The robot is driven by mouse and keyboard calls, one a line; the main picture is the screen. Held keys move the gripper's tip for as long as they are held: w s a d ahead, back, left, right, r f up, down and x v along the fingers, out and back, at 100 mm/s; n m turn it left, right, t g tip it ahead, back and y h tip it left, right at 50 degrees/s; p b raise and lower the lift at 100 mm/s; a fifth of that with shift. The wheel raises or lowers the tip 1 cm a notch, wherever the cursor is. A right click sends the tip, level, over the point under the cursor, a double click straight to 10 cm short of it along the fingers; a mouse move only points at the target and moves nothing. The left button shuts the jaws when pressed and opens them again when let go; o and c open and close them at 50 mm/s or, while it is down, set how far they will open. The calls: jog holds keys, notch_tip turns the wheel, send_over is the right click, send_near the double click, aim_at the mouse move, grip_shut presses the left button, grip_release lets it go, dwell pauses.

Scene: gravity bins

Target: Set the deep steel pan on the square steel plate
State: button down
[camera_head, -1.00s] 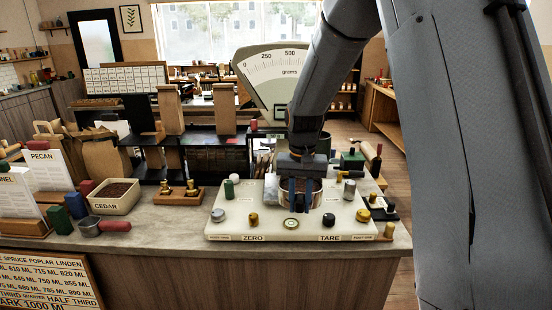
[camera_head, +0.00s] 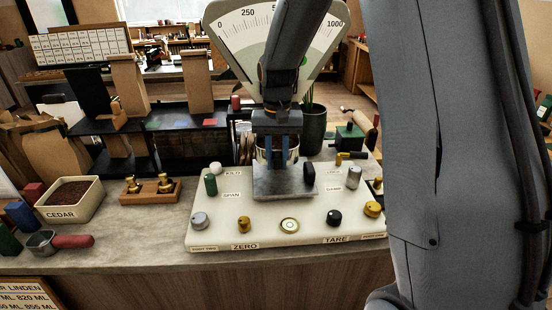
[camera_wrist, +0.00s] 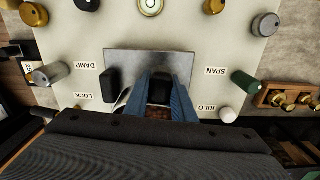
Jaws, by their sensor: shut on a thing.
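The deep steel pan (camera_head: 293,156) is mostly hidden behind my gripper's fingers in the head view. My gripper (camera_head: 277,166) points down and is shut on it. The square steel plate (camera_head: 285,187) lies on the scale's pale top, its front part bare. The pan is at the plate's back edge; I cannot tell whether it touches the plate. In the wrist view, my blue fingers (camera_wrist: 161,98) overlap the plate (camera_wrist: 150,62) with a dark piece between them. A sliver of the pan's pale side (camera_wrist: 122,100) shows beside them.
A black upright piece (camera_head: 309,172) stands at the plate's right side. Knobs surround the plate, including a green one (camera_head: 211,184) and a silver one (camera_head: 353,177). The scale's dial (camera_head: 222,32) rises behind. A dark green container (camera_head: 313,130) stands at the back right.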

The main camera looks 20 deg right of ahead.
jog(key=shift+s+f, duration=0.1)
jog(key=b, duration=0.2)
send_over(277, 189)
jog(key=shift+f, duration=2.9)
jog(key=shift+f, duration=0.5)
jog(key=c, duration=1.4)
grip_release()
jog(key=shift+r+b, duration=0.15)
jog(key=shift+b, duration=0.2)
jog(key=shift+r+b, duration=1.25)
jog(key=shift+r, duration=2.5)
